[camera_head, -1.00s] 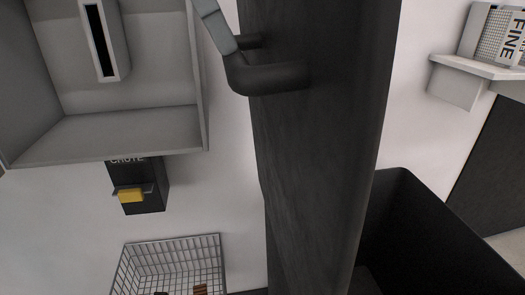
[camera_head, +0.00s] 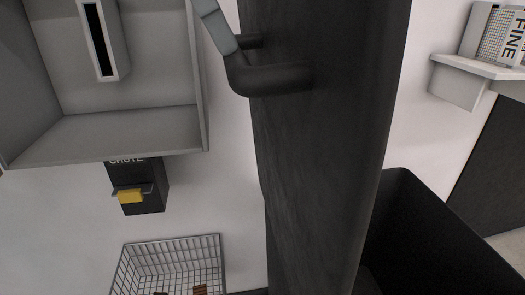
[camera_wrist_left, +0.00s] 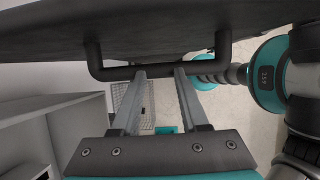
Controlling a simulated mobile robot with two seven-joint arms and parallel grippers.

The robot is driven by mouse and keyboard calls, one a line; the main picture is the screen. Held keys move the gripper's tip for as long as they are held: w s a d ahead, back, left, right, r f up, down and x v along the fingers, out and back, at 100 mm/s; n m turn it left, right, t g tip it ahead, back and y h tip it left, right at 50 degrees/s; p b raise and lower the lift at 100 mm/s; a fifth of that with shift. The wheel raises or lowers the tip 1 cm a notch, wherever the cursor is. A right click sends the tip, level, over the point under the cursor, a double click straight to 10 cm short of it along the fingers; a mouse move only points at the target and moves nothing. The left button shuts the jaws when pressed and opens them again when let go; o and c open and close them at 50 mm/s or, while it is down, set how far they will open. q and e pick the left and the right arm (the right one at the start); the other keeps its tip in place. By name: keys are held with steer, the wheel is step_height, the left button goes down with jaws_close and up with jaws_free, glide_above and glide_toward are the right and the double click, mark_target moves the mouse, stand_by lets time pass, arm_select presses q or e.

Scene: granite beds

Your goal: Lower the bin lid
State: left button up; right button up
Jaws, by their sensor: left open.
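The bin lid (camera_head: 325,150) is a dark panel standing raised, almost upright, through the middle of the head view. Its dark bar handle (camera_head: 270,78) sticks out to the left near the top. The open black bin (camera_head: 430,245) is at lower right, partly hidden by the lid. My left gripper (camera_wrist_left: 160,72) is open, with its fingertips at the handle bar (camera_wrist_left: 115,73) in the left wrist view; I cannot tell whether they touch it. In the head view only a grey finger (camera_head: 214,26) shows, reaching the handle's end. My right gripper is not in view.
A grey open shelf box (camera_head: 120,130) is at upper left, with a black chute box (camera_head: 140,195) with a yellow flap below it. A wire basket (camera_head: 170,255) is at lower left. A small shelf (camera_head: 465,80) with a box marked FINE is at upper right.

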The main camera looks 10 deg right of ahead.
arm_select(q)
steer(key=shift+f+g+y, duration=0.3)
steer(key=shift+f+y, duration=0.1)
steer(key=shift+f, duration=1.15)
steer(key=p+v, duration=0.5)
steer(key=v, duration=0.1)
steer(key=shift+w+d+r, duration=0.15)
steer(key=shift+d, duration=0.1)
steer(key=p+v, duration=0.6)
steer(key=v, duration=0.9)
